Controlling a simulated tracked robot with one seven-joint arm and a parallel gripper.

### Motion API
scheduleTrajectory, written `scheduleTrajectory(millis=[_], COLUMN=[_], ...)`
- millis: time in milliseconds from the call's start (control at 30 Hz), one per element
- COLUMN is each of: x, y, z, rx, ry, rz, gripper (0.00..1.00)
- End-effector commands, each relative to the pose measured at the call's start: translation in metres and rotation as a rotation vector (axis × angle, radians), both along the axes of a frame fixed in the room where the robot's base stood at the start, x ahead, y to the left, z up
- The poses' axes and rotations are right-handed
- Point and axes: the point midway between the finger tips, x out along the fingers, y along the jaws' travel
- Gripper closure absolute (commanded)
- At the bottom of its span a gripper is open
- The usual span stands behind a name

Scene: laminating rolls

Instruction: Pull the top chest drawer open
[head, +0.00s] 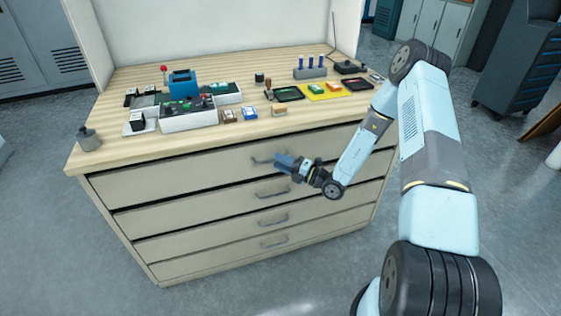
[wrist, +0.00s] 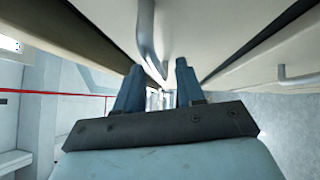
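The chest stands under a wooden worktop. Its top drawer (head: 170,180) has a pale front and looks shut, roughly flush with the drawers below. Its grey bar handle (head: 262,160) is partly covered by my gripper (head: 284,162), which is at the handle's right part. In the wrist view, the handle (wrist: 146,40) runs down toward the gap between the two blue fingers of my gripper (wrist: 158,78). The fingers are apart, with visible space between them. I cannot tell whether either finger touches the handle.
Lower drawers have similar handles, such as the second handle (head: 272,194). The worktop (head: 110,160) holds a white tray (head: 188,118), a blue device (head: 183,84), a yellow mat (head: 325,91) and small blocks. A grey weight (head: 88,140) stands at its left corner. The floor (head: 290,285) in front is clear.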

Motion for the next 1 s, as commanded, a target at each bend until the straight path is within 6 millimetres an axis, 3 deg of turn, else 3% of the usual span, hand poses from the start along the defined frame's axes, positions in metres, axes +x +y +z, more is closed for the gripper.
scheduleTrajectory(millis=[200,500,900,1000], x=[0.0073,0.0082,0.0081,0.0081], y=[0.0132,0.0142,0.0138,0.0136], z=[0.0022,0.0025,0.0021,0.0017], rx=[0.000,0.000,-0.001,-0.002], ry=[0.000,0.000,0.001,0.001], rz=[0.000,-0.001,-0.001,-0.001], gripper=[0.62,0.62,0.99,1.00])
